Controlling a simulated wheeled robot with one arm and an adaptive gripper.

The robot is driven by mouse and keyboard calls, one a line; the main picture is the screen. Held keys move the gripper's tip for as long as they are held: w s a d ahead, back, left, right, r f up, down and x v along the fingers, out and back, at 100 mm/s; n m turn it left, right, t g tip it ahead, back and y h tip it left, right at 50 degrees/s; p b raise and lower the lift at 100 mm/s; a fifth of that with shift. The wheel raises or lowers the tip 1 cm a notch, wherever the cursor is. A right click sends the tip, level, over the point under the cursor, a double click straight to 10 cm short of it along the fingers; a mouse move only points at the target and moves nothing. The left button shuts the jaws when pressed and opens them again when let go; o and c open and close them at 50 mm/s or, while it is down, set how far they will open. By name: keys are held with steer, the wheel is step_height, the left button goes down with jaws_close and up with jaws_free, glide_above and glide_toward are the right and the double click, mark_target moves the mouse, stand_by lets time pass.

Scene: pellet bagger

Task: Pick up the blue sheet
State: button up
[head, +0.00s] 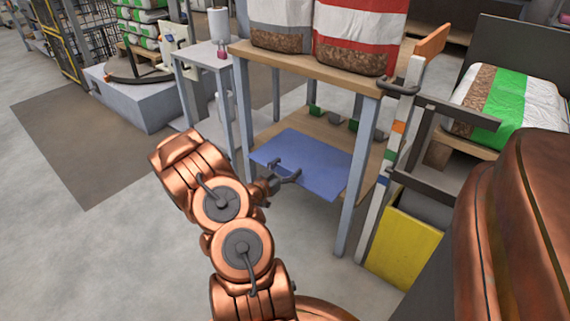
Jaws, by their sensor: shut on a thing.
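The blue sheet (318,162) is flat and thin, at the lower shelf (372,150) of a wooden-topped table. It juts out past the shelf's front edge. I cannot tell whether it rests on the shelf or is slightly above it. My gripper (287,170) is at the sheet's near left part, shut on its edge. My copper arm reaches up to it from below. The exact contact of the fingertips is too small to see clearly.
Two filled bags, one grey-white (281,22) and one red-white (358,35), stand on the tabletop (305,68). Table legs (358,165) flank the opening. Green and dark small items (333,117) sit behind the sheet. A yellow bin (403,248) stands right. Floor is clear at left.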

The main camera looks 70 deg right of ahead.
steer(key=shift+w+a, duration=0.25)
steer(key=shift+a, duration=0.4)
steer(key=o, duration=1.2)
steer(key=v, duration=1.2)
steer(key=shift+c, duration=0.2)
